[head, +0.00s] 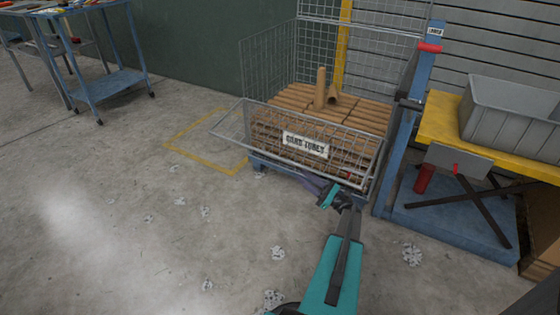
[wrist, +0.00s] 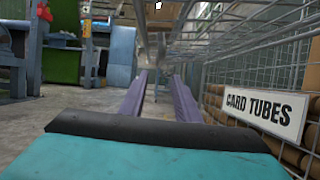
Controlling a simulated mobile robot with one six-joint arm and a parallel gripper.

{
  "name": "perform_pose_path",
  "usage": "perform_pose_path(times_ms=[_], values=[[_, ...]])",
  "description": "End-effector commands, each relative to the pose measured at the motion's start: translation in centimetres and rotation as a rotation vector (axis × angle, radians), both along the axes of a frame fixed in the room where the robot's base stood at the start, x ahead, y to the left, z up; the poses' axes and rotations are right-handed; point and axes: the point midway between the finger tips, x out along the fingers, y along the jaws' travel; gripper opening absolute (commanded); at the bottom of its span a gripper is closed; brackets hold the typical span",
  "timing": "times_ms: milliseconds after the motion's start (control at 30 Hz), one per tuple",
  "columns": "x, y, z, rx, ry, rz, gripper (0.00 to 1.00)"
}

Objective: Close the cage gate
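The wire mesh cage (head: 268,65) holds brown card tubes, and its lower front carries a white CARD TUBES label (head: 305,145). The mesh gate (head: 228,124) appears to be folded outward from the top of that lower front, sloping down toward the floor side. My gripper (head: 308,181) is low in front of the cage, near the gate's right part. In the wrist view, its two purple fingers (wrist: 160,78) are spread apart with nothing visible between them. Mesh, apparently the gate (wrist: 215,32), passes overhead and the label (wrist: 262,108) is to the right. Contact with the gate cannot be told.
A blue post (head: 417,95) stands right of the cage, beside a yellow-topped stand (head: 437,122) with a grey bin (head: 510,115). A blue cart (head: 112,82) is at upper left. Yellow floor lines (head: 190,130) lie left of the cage. The floor in front is mostly clear.

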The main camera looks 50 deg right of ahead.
Motion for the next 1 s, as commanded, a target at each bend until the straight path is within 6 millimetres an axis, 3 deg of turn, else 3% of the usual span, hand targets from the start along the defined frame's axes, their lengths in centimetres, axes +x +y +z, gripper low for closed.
perform_pose_path(times_ms=[267, 1000], values=[[2.3, 0.7, 0.9, -0.001, 0.0, 0.003, 0.29], [11.2, 2.8, 4.7, -0.001, 0.0, 0.002, 0.29]])
